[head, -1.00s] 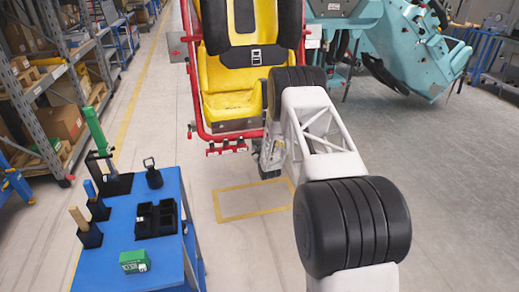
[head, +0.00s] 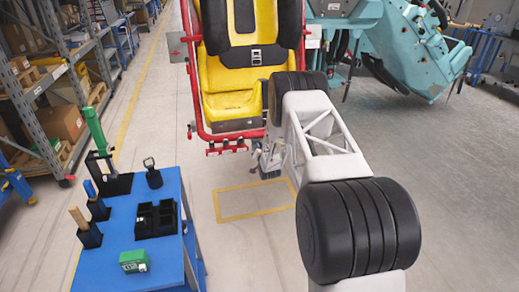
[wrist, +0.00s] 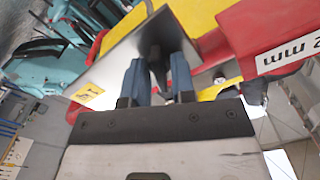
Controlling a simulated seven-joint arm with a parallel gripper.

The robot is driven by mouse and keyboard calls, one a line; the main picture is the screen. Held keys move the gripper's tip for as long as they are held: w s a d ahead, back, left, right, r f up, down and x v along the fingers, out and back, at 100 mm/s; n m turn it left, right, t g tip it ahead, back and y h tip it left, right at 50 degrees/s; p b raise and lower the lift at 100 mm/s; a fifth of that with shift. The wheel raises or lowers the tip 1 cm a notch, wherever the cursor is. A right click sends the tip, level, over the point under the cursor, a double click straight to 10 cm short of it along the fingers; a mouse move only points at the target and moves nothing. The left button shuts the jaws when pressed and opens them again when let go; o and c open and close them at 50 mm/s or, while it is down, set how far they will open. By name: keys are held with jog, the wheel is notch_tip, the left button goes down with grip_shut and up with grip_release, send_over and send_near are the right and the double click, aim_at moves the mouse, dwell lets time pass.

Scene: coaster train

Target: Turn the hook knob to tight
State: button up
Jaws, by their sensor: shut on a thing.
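In the wrist view, my gripper (wrist: 157,78) has its two blue fingers closed around a dark part, which looks like the hook knob (wrist: 154,50). The knob is in front of a grey metal plate (wrist: 115,62) with a small yellow label. The fingers hide most of the knob, and its turned angle cannot be read. In the head view, my gripper (head: 268,160) is low beside the right lower corner of the yellow seat (head: 230,90), partly hidden by my arm.
A red tube frame (head: 197,100) surrounds the seat. A blue cart (head: 125,215) with tools, a black tray (head: 156,218) and a green box (head: 134,261) stands at left. Shelves line the far left. A teal machine (head: 400,50) stands at right. The floor between is clear.

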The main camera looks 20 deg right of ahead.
jog(key=m, duration=1.2)
jog(key=shift+m, duration=0.4)
jog(key=o, duration=0.6)
jog(key=shift+o, duration=0.2)
jog(key=shift+s, duration=0.1)
jog(key=s, duration=0.7)
jog(key=shift+s, duration=0.3)
